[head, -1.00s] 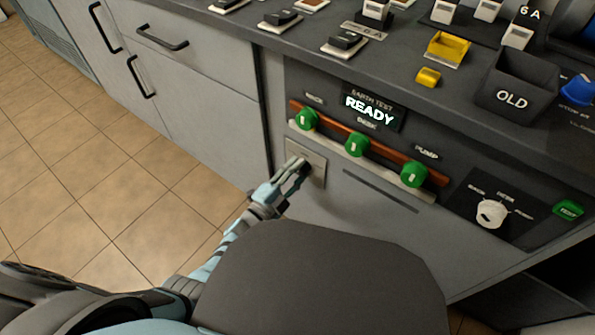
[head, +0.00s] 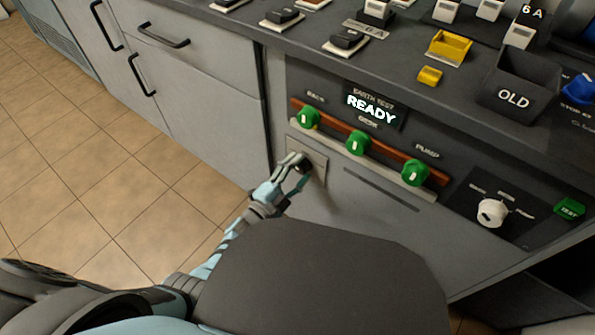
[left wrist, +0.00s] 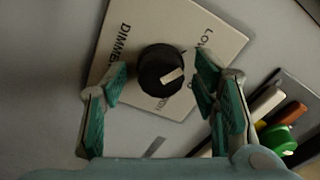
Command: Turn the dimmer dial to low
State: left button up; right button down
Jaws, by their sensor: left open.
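The dimmer dial (left wrist: 158,68) is a round black knob with a pale pointer mark, set on a light square plate (left wrist: 213,45). In the left wrist view the pointer lies toward the right of the knob. The plate reads DIMMER on its left side and LOW at the upper right; a lower label is partly hidden. In the head view the plate (head: 319,163) is on the cabinet front. My left gripper (head: 300,170) is at the plate, open. Its green-padded fingers (left wrist: 160,76) stand on either side of the knob, with gaps visible. My right gripper is not in view.
Right of the plate are several green knobs (head: 357,142) along a red-brown bar, a READY display (head: 372,109) and a white selector knob (head: 491,212). The worktop edge overhangs above. Tiled floor (head: 90,200) is clear at left.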

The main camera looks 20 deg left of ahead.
pick_arm(q)
jog(key=v, duration=1.2)
jog(key=shift+r, duration=0.1)
